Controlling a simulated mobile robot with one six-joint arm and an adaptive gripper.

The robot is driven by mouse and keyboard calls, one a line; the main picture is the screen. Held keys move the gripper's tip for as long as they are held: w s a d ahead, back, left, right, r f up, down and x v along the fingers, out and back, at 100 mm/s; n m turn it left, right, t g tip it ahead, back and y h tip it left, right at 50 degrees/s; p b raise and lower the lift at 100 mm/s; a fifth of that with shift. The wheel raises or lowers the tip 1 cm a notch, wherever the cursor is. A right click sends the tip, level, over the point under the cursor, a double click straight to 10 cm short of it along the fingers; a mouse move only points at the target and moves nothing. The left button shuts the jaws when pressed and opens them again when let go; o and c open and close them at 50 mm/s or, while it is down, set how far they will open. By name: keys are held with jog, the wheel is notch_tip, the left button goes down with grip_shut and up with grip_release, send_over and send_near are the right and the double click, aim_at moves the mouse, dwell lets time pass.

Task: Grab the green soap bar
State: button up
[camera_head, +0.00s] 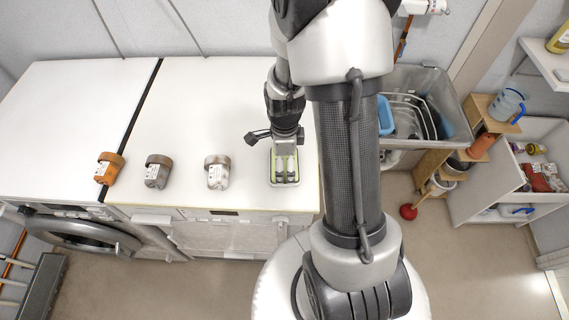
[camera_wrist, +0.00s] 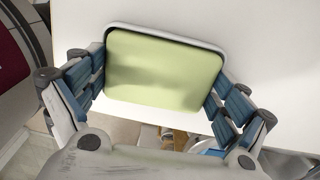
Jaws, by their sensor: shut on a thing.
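The green soap bar (camera_wrist: 162,72) is a pale green rounded block that fills the middle of the wrist view. It lies on a white dish with a dark rim (camera_wrist: 160,30), close to the front edge of the white counter. My gripper (camera_wrist: 158,88) has its blue-padded fingers against the left and right sides of the bar and is shut on it. In the head view my gripper (camera_head: 286,168) points down over the soap and hides most of it; a green edge (camera_head: 273,166) shows beside the fingers.
A silver (camera_head: 217,172), a grey-brown (camera_head: 158,171) and an orange canister (camera_head: 109,168) stand left along the counter (camera_head: 215,105). A grey basin (camera_head: 440,90) is to the right, with wooden steps holding pots beyond. The counter behind the canisters is clear.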

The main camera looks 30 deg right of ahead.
jog(key=shift+c, duration=1.4)
